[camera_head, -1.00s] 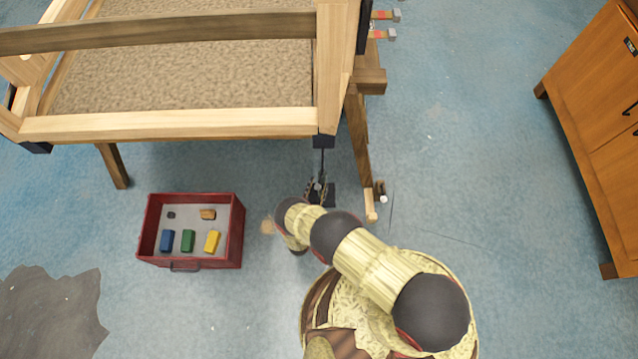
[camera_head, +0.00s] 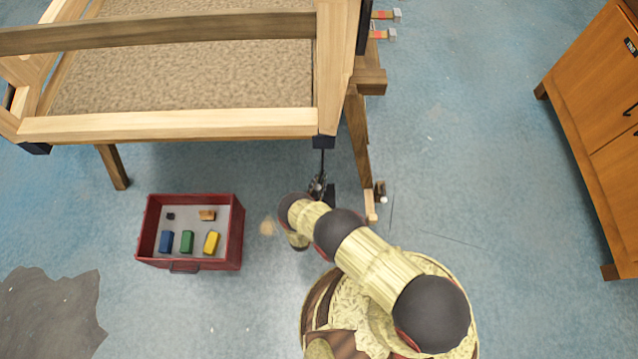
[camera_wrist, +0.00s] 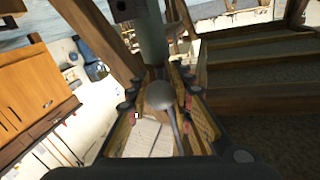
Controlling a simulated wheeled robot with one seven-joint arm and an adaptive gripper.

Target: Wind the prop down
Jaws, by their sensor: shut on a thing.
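The prop is a dark upright post (camera_head: 322,163) under the near right corner of the wooden frame (camera_head: 180,123). In the wrist view a grey-green post (camera_wrist: 152,45) rises between my fingers, with a rounded grey knob and thin handle (camera_wrist: 162,97) in front of it. My gripper (camera_head: 317,188) is at the prop's lower part, below the frame corner, partly hidden by my arm. In the wrist view my gripper (camera_wrist: 160,92) is shut on the handle, one finger on each side. The prop's foot is mostly hidden.
A red open box (camera_head: 240,225) with coloured blocks stands on the floor to the left. A wooden trestle leg (camera_head: 358,140) is close on the right of the prop. An orange cabinet (camera_head: 595,120) stands at far right.

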